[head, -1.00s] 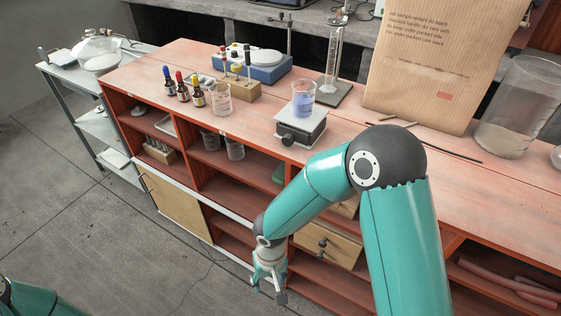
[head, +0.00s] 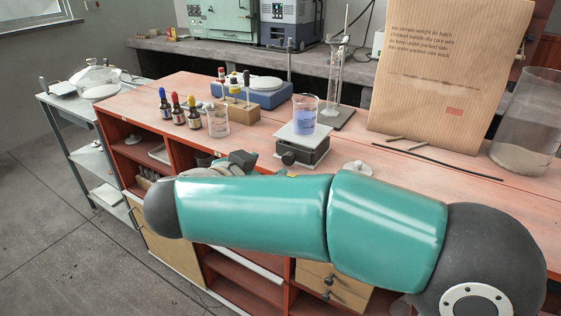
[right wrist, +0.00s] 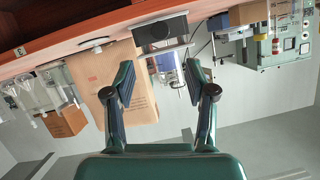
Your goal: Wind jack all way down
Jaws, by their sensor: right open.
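The lab jack (head: 311,143) stands near the front edge of the bench, with a pale top plate, a dark body and a black knob (head: 288,158) facing front. A beaker (head: 304,116) with blue liquid stands on it. The jack (right wrist: 160,28) appears upside down in the right wrist view, with the beaker (right wrist: 167,66) below it. My right gripper (head: 240,160) is left of the knob and apart from it, partly hidden behind my own arm. In the right wrist view its open fingers (right wrist: 160,70) frame the jack from a distance, with nothing between them. My left gripper is out of view.
Left of the jack stand an empty beaker (head: 217,120), a wooden block (head: 238,111) and dropper bottles (head: 178,112). A lidded white dish (head: 356,168) lies to its right. A cardboard sack (head: 425,75) and large beaker (head: 528,120) stand farther right.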

